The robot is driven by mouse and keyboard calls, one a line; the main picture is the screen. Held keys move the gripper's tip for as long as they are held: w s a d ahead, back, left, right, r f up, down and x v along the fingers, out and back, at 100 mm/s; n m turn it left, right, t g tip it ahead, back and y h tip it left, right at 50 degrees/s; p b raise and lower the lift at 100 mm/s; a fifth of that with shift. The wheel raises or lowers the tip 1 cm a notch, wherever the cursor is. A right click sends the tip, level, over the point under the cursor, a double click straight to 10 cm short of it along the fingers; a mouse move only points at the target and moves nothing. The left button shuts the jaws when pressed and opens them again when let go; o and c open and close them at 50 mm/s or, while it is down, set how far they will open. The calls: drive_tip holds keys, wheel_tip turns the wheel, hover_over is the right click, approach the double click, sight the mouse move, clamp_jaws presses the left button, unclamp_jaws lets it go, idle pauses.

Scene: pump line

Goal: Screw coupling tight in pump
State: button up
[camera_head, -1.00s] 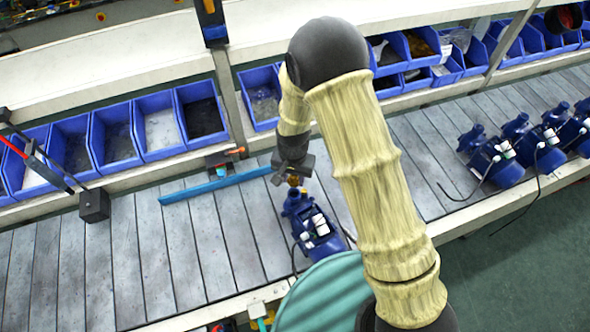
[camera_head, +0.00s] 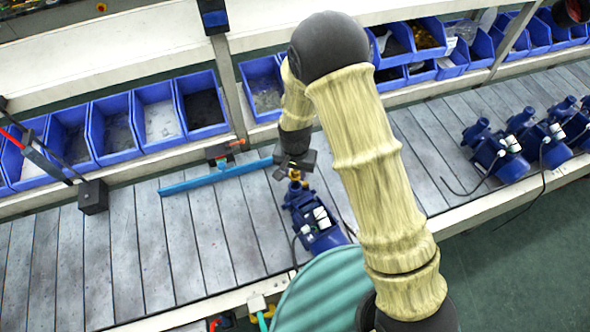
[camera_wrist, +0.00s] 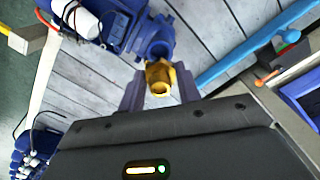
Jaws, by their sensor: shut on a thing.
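The blue pump (camera_head: 312,220) stands on the slatted line below my gripper (camera_head: 295,172). It also shows at the top of the wrist view (camera_wrist: 122,28), with its round blue port (camera_wrist: 157,48) facing my gripper. The brass coupling (camera_wrist: 158,78) is between the two fingers of my gripper (camera_wrist: 160,90), which is shut on it. The coupling's far end is right at the port; I cannot tell how far it sits in the thread. In the head view the coupling (camera_head: 295,184) is a small brass spot between gripper and pump.
A light blue bar (camera_head: 215,177) lies on the line left of my gripper, by a small orange-handled item (camera_head: 225,150). Blue bins (camera_head: 160,118) line the back. Several more pumps (camera_head: 495,150) with cables stand at the right. The slats at the left are clear.

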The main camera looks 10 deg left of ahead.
sight(295, 186)
drive_tip(key=shift+f+b, duration=1.25)
drive_tip(key=shift+f, duration=0.85)
drive_tip(key=shift+s+f, duration=0.1)
drive_tip(key=shift+f, duration=0.1)
drive_tip(key=o, duration=1.1)
drive_tip(key=shift+r, duration=0.1)
drive_tip(key=shift+r+p, duration=1.9)
drive_tip(key=shift+r, duration=1.05)
